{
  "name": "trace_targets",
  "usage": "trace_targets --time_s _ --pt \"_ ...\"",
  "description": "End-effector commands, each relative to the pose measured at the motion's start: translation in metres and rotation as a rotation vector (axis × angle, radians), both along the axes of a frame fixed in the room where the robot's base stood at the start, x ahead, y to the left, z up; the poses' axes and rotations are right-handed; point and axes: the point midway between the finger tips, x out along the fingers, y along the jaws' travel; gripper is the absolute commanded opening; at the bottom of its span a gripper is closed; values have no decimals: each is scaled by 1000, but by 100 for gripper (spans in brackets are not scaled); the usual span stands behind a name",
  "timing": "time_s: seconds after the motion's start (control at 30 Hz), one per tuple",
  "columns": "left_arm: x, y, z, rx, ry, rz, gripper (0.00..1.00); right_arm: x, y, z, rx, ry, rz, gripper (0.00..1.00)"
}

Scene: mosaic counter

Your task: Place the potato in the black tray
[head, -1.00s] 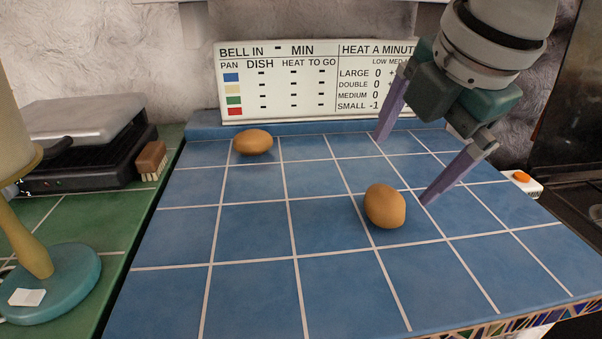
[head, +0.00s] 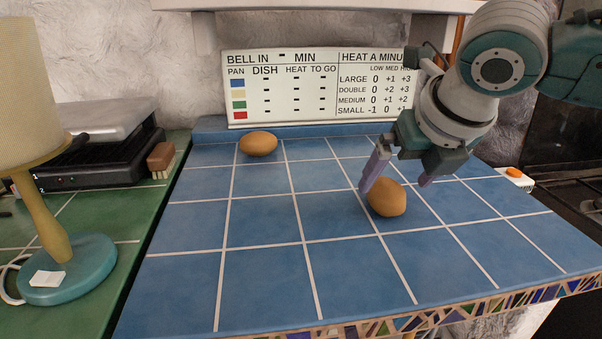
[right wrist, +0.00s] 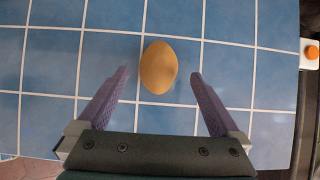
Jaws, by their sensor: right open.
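Two smooth brown oval things that look like potatoes lie on the blue tiled counter. The nearer potato (head: 386,197) lies right of the middle and also shows in the right wrist view (right wrist: 158,67). The other brown oval (head: 258,143) lies at the back left of the blue tiles. My right gripper (head: 396,184) is open above the nearer potato. In the right wrist view its purple fingers (right wrist: 160,74) are on either side of the potato, with gaps between. I cannot make out a black tray in these views. My left gripper is not in view.
A sign board (head: 310,85) stands at the back. On the green counter at left are a lamp (head: 65,270), a dark grill press (head: 85,165) and a brush (head: 161,158). A white box with an orange button (head: 516,175) sits at right. The front blue tiles are clear.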

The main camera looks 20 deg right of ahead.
Motion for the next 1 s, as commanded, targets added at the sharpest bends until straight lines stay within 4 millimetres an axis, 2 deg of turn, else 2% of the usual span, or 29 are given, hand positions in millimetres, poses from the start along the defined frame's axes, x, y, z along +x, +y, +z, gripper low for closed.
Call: trace_targets --time_s 0.1,0.3,0.6,1.0 --pt "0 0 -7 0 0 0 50 9 -1 -18 4 2 -3 100" --pt "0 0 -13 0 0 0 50 22 -4 -37 1 1 -1 100" --pt "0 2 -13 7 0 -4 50 24 -4 -39 1 0 1 99" --pt "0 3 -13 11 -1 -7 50 24 -4 -39 1 0 1 54"
